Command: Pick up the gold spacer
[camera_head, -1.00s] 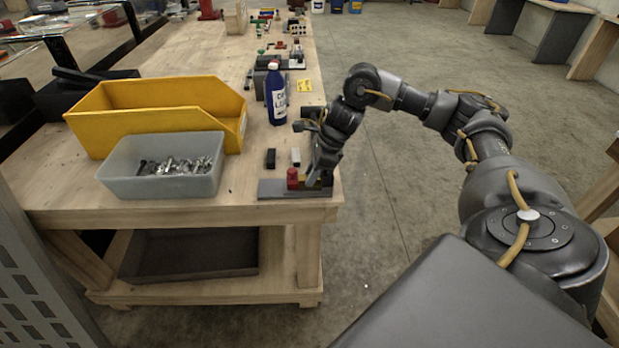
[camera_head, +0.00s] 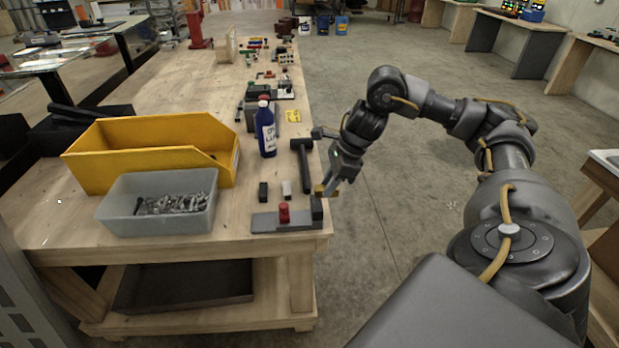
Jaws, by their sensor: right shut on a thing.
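The gold spacer (camera_head: 320,190) is a small yellow-gold piece at the tips of my right gripper (camera_head: 328,188). My right gripper is shut on it and holds it near the table's right edge, just above and beyond the grey fixture plate (camera_head: 270,222). The plate carries a red knob (camera_head: 284,212) and a dark block (camera_head: 316,209). The gripper looks clear of the dark block. My left gripper is not in view.
A blue bottle (camera_head: 266,135), a yellow bin (camera_head: 130,150) and a grey tub of bolts (camera_head: 120,215) stand to the left. Open floor lies right.

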